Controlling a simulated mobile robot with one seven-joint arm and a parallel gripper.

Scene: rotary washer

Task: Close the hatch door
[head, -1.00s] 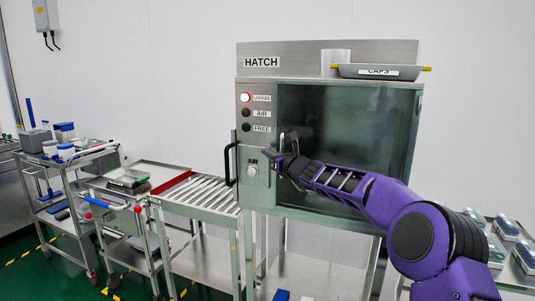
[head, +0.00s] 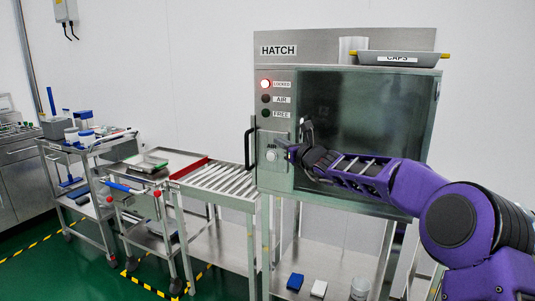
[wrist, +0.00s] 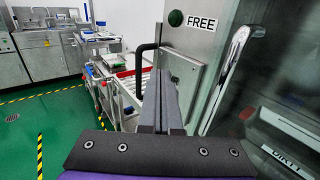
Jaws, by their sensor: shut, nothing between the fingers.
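The steel hatch (head: 345,47) has a dark glass front (head: 365,110) with a chrome handle (wrist: 226,75) on it. The front looks flush with its frame in the head view. A black bar handle (head: 250,148) is at the hatch's left edge; in the wrist view this black handle (wrist: 143,60) stands just beyond my fingers.
The red LOCKED light (head: 266,84) is lit. A roller conveyor (head: 215,178) adjoins the hatch on the left, with carts (head: 85,160) farther left. A CAPS tray (head: 400,59) sits on top of the hatch. Green floor (wrist: 60,130) is open at the front left.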

